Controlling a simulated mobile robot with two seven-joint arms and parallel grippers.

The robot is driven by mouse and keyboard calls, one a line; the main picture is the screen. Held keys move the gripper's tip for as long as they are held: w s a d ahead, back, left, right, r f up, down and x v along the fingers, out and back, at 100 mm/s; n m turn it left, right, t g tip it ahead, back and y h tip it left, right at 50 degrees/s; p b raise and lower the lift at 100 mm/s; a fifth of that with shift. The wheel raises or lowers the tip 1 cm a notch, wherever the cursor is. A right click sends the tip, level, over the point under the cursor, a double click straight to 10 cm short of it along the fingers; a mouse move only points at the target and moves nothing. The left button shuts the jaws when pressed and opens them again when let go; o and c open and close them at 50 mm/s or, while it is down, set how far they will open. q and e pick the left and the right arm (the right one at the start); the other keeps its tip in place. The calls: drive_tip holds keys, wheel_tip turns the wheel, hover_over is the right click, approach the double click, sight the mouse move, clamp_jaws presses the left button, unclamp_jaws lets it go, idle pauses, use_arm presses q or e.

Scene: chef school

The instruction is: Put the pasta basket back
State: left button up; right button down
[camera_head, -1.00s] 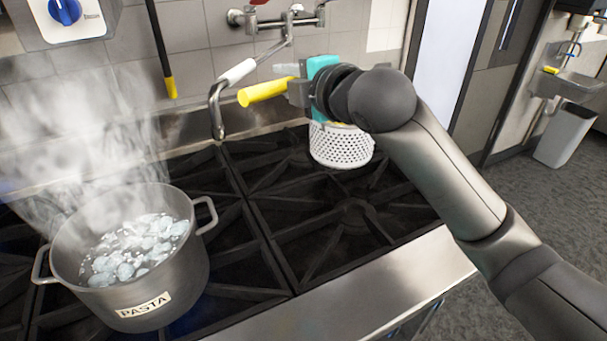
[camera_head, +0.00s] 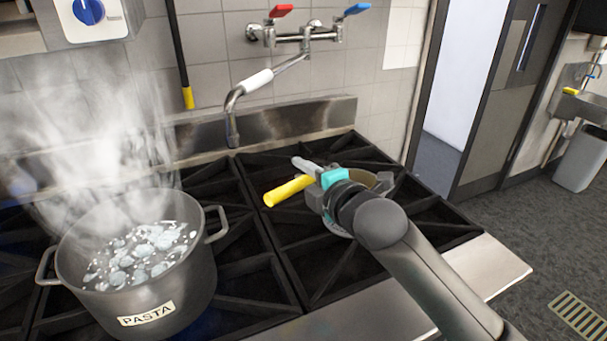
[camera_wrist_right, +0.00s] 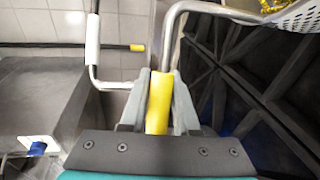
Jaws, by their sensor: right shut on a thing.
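My right gripper (camera_head: 308,178) is shut on the yellow handle (camera_head: 288,190) of the pasta basket, over the right part of the stove. The right wrist view shows the handle (camera_wrist_right: 158,105) between the two grey fingers. There the white perforated basket (camera_wrist_right: 298,18) is at the upper right, with something yellow in it. In the head view the basket is mostly hidden behind my right wrist, so I cannot tell whether it touches the stove. The grey pot (camera_head: 185,285) labelled PASTA stands on the left burners, steaming, with bubbling water. My left gripper is not in view.
The black stove grates (camera_head: 240,265) are bare between pot and basket. A pot-filler faucet (camera_head: 262,78) reaches out from the tiled wall above the stove. A steel front edge (camera_head: 480,268) borders the stove. Floor and a bin (camera_head: 582,160) lie to the right.

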drive_tip(key=shift+r, duration=0.15)
drive_tip(key=c, duration=1.1)
unclamp_jaws()
drive_tip(key=shift+f, duration=0.2)
drive_tip(key=o, duration=0.4)
drive_tip(key=shift+o, duration=0.2)
drive_tip(key=v, duration=1.2)
drive_tip(key=shift+p, duration=0.4)
drive_tip(key=shift+r, duration=0.1)
